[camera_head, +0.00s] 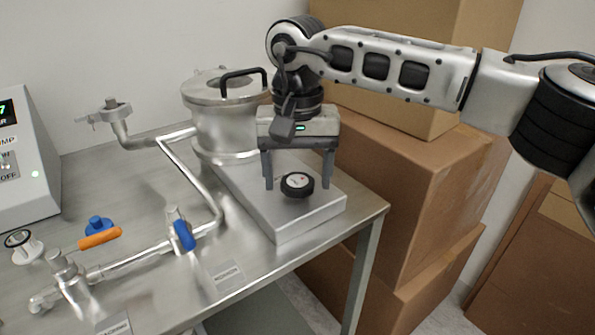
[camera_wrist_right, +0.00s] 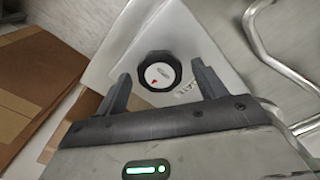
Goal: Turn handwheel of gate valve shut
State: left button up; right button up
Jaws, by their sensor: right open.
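The handwheel (camera_head: 297,185) is a black knob with a white cap, on top of a flat metal valve body (camera_head: 285,222) at the table's right side. In the right wrist view the handwheel (camera_wrist_right: 159,72) shows a white face with a red mark. My right gripper (camera_head: 299,183) points down above the valve body, with its fingers spread on either side of the handwheel. In the right wrist view the fingertips (camera_wrist_right: 160,75) are apart and neither visibly touches the handwheel. My left gripper is not in view.
A metal chamber (camera_head: 225,125) with a black lid handle stands behind the valve body. A pump controller (camera_head: 22,165) stands far left. Cardboard boxes (camera_head: 400,190) crowd the right, beyond the table edge.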

jog(key=c, duration=1)
jog(key=shift+o, duration=0.2)
jog(key=shift+m, duration=0.3)
